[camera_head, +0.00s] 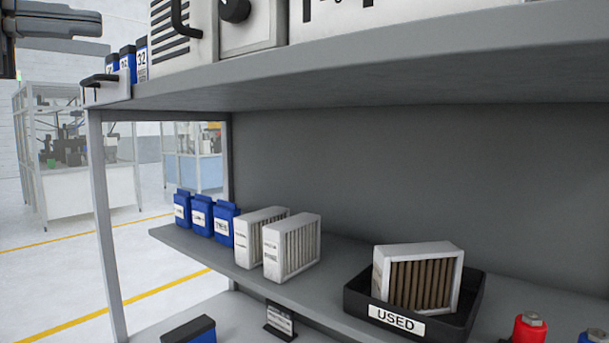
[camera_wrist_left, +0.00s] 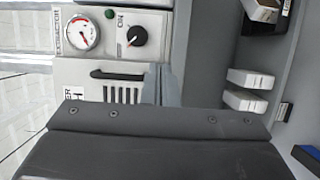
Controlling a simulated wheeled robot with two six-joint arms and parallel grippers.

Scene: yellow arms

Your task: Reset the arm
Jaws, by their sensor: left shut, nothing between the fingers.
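My left gripper (camera_head: 92,24) is at the top left of the head view, to the left of the shelving and at about the height of the upper shelf. Its fingers (camera_wrist_left: 161,86) show in the left wrist view, shut and empty, in front of a grey extractor unit (camera_wrist_left: 72,72). That unit has a pressure gauge, a black knob, a green button and a black handle. A dark grey part of my gripper fills the bottom of that view. My right gripper is in neither view.
The upper shelf (camera_head: 330,80) carries the unit and blue packs (camera_head: 128,65). The lower shelf (camera_head: 325,268) has blue packs (camera_head: 202,215), two clean filters (camera_head: 292,248) and a black USED tray (camera_head: 357,297) with a brownish filter (camera_head: 420,278). The floor at left is open.

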